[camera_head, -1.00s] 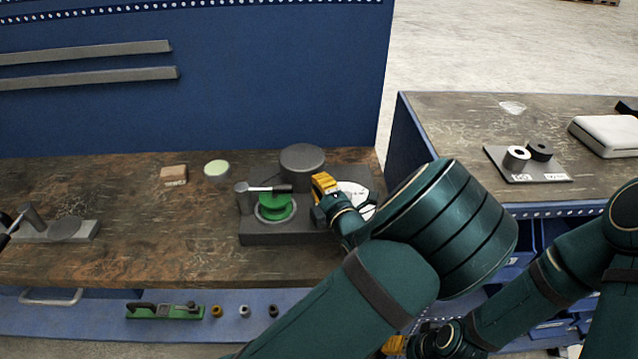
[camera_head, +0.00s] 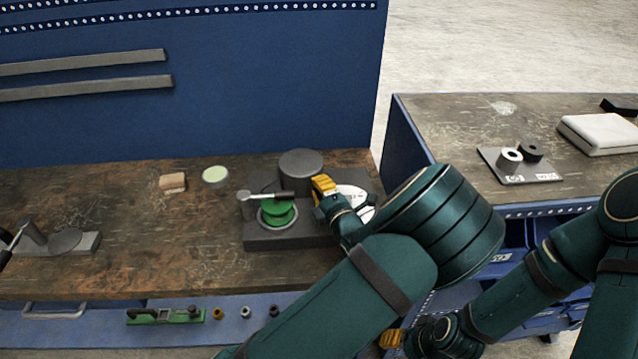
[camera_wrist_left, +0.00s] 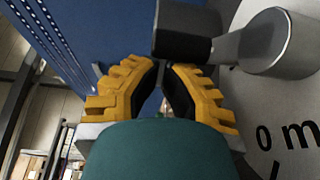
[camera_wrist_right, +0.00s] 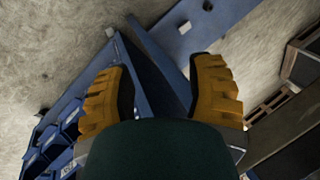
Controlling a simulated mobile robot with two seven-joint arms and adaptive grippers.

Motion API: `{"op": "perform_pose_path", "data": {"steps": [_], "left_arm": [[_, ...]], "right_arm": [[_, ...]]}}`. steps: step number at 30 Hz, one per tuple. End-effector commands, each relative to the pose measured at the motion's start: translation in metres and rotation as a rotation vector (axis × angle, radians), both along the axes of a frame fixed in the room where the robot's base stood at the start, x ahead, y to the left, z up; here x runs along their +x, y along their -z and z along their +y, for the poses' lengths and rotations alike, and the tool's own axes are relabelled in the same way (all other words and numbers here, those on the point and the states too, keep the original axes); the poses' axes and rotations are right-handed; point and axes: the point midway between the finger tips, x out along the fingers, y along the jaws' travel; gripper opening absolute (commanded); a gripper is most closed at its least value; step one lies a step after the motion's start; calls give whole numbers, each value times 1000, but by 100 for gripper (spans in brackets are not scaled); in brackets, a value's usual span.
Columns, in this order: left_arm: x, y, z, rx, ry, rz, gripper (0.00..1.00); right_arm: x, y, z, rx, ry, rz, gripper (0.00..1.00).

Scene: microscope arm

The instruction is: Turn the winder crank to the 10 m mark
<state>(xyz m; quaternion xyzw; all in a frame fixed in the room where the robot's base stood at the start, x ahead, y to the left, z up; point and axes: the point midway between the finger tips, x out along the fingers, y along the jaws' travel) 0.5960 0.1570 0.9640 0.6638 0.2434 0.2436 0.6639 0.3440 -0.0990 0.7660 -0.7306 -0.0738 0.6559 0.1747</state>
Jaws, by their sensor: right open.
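The winder is a dark grey block (camera_head: 290,236) on the wooden bench, with a green spool (camera_head: 278,214) and a white dial (camera_head: 352,198). My left gripper (camera_head: 323,189) is at the dial's left edge and covers part of it. In the left wrist view, the crank has a grey metal hub (camera_wrist_left: 277,42) over the white dial and a black handle (camera_wrist_left: 185,28). The left fingertips (camera_wrist_left: 161,65) nearly meet beside the handle's end; any contact is unclear. The dial lettering shows "0 m", partly cut off. My right gripper (camera_wrist_right: 158,66) is open and empty, low beside the bench.
A bar with a black grip (camera_head: 270,195) lies above the spool. A grey cylinder (camera_head: 301,163) stands behind it. A wooden block (camera_head: 172,183) and a pale green disc (camera_head: 215,175) sit to the left. A second bench (camera_head: 470,115) stands at right.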

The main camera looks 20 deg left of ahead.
Motion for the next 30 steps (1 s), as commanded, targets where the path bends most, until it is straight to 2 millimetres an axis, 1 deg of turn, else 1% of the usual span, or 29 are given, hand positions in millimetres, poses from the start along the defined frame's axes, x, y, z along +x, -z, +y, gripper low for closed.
{"op": "perform_pose_path", "data": {"steps": [1,6,12,21,30], "left_arm": [[2,-3,1,1,-2,1,0],[9,-4,1,1,-2,2,0],[18,-3,1,0,-1,0,0],[25,-1,0,0,-2,0,0],[27,0,0,-1,-2,-1,0]], "right_arm": [[2,-8,0,0,3,-4,54],[7,-25,-1,-4,12,-15,54],[13,-40,-2,-7,22,-28,54],[17,-49,-3,-9,30,-38,54],[18,-51,-3,-9,31,-40,54]]}}
